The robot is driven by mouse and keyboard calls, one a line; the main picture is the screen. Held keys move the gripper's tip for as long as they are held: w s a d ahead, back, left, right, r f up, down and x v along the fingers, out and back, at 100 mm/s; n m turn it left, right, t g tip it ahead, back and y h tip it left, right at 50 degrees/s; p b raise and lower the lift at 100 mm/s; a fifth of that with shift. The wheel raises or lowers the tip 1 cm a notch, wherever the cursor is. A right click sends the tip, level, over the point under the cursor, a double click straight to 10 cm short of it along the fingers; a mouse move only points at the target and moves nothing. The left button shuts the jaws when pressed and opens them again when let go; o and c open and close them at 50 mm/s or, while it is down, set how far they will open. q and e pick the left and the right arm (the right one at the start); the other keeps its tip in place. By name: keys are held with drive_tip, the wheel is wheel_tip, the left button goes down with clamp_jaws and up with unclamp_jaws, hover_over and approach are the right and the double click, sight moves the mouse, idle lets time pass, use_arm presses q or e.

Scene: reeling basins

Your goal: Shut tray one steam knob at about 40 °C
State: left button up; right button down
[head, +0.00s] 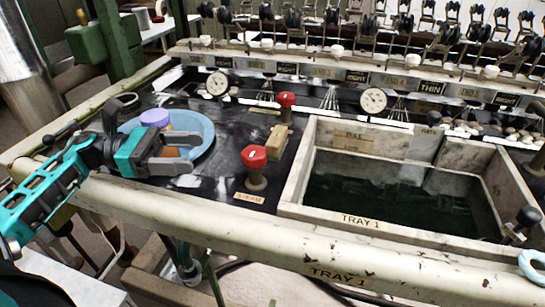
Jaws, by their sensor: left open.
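A red steam knob (254,157) stands on a dark post at the front of the black worktop, just left of the tray 1 basin. A small steam label (250,198) lies in front of it. The tray 1 basin (292,192) is a grey stone-like trough with dark water. A round dial gauge (373,100) stands behind it; its reading is too small to tell. My left gripper (196,152) is open, left of the steam knob and apart from it, over the blue bowl.
A light blue bowl (207,126) and a purple-lidded thing (155,118) are around my left gripper. A second red knob (286,99) and a tan block (278,134) stand behind the steam knob. A cream rail (230,220) runs along the front.

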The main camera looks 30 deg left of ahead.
sight(254, 151)
use_arm(q)
drive_tip(key=shift+w+d+f, duration=0.15)
drive_tip(key=shift+w+f, duration=0.05)
drive_tip(key=shift+f, duration=0.25)
drive_tip(key=x, duration=1.2)
drive_tip(key=shift+d, duration=0.3)
drive_tip(key=shift+c, duration=0.4)
drive_tip(key=shift+p, duration=0.3)
drive_tip(key=c, duration=0.9)
